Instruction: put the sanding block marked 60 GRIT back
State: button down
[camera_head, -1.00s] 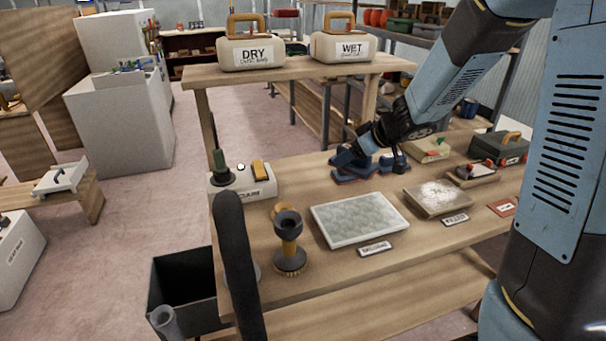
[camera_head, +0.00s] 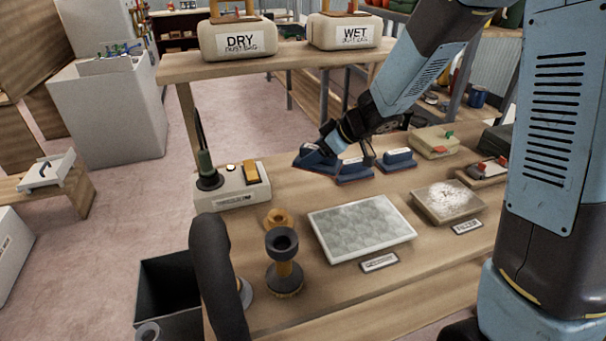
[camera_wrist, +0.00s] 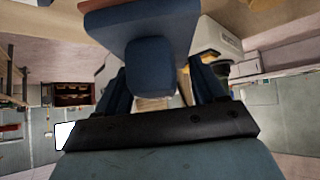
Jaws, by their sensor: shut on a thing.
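My gripper (camera_head: 330,143) is shut on a blue sanding block (camera_head: 312,161) with a thin reddish base. The block is held over the bench, at the left of two other blue blocks. In the wrist view the held block (camera_wrist: 110,32) shows at the top, its rounded knob (camera_wrist: 150,68) between my two fingers. A third blue block (camera_head: 399,157) sits further right. I cannot read any grit marking.
On the bench (camera_head: 330,285) stand a hexagon-patterned tray (camera_head: 362,228), a dusty pad (camera_head: 448,201), a brush (camera_head: 284,262) and a grey station with a green tool (camera_head: 232,186). Cases marked DRY (camera_head: 238,40) and WET (camera_head: 345,32) stand on the raised shelf.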

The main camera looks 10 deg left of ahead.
jog(key=x, duration=0.7)
jog(key=shift+w+d+f, duration=0.2)
jog(key=shift+w+f, duration=0.1)
jog(key=shift+f, duration=0.1)
jog(key=shift+w+a+f, duration=0.1)
jog(key=shift+f, duration=1.55)
jog(key=shift+c, duration=0.5)
grip_release()
